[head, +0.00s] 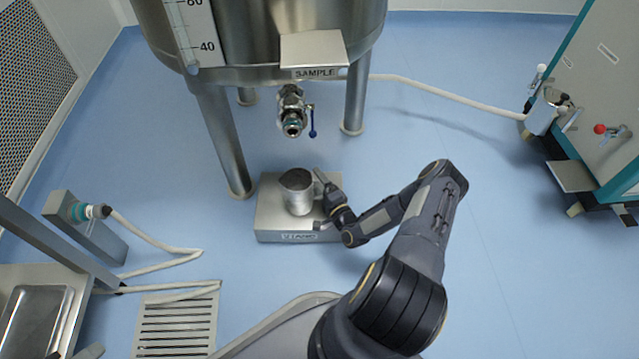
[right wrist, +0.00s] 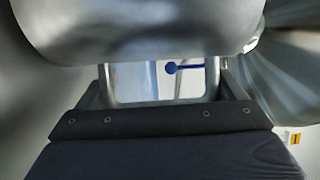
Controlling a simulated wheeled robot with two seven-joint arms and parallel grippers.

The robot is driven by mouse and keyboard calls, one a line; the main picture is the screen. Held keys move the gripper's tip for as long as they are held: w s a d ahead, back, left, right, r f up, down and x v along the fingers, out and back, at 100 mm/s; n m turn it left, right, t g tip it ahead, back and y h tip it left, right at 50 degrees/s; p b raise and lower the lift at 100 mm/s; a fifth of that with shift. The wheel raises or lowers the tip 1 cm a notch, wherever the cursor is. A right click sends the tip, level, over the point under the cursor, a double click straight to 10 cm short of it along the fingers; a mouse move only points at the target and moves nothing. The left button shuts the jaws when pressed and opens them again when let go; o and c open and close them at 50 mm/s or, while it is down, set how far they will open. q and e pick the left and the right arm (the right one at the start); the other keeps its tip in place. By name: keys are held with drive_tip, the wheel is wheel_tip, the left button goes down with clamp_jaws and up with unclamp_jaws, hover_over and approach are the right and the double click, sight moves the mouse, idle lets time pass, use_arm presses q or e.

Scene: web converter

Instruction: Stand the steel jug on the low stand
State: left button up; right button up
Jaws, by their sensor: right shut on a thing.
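The steel jug (head: 297,192) is upright over the middle of the low stand (head: 270,222), a flat steel block on the floor. Its base appears to meet the stand's top, but I cannot tell surely whether it touches. My right gripper (head: 325,196) comes in from the right side of the jug and is shut on its handle. In the right wrist view the jug's rounded body (right wrist: 135,30) fills the top, and its handle loop (right wrist: 108,80) meets the dark gripper.
A large steel tank (head: 250,40) on legs stands behind, with a sample valve (head: 291,112) and blue lever above the stand. A hose post (head: 85,225) and floor grate (head: 175,325) are at left. A cabinet (head: 600,90) is at right. Blue floor is clear at right.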

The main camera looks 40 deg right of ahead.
drive_tip(key=shift+f, duration=0.5)
idle(0.4)
drive_tip(key=o, duration=1.7)
drive_tip(key=s, duration=0.2)
drive_tip(key=s+p, duration=0.1)
drive_tip(key=s, duration=0.1)
drive_tip(key=s+p, duration=0.1)
drive_tip(key=s, duration=0.1)
drive_tip(key=shift+s+a, duration=0.25)
drive_tip(key=shift+s, duration=0.05)
drive_tip(key=shift+s+a, duration=0.1)
drive_tip(key=shift+s, duration=0.4)
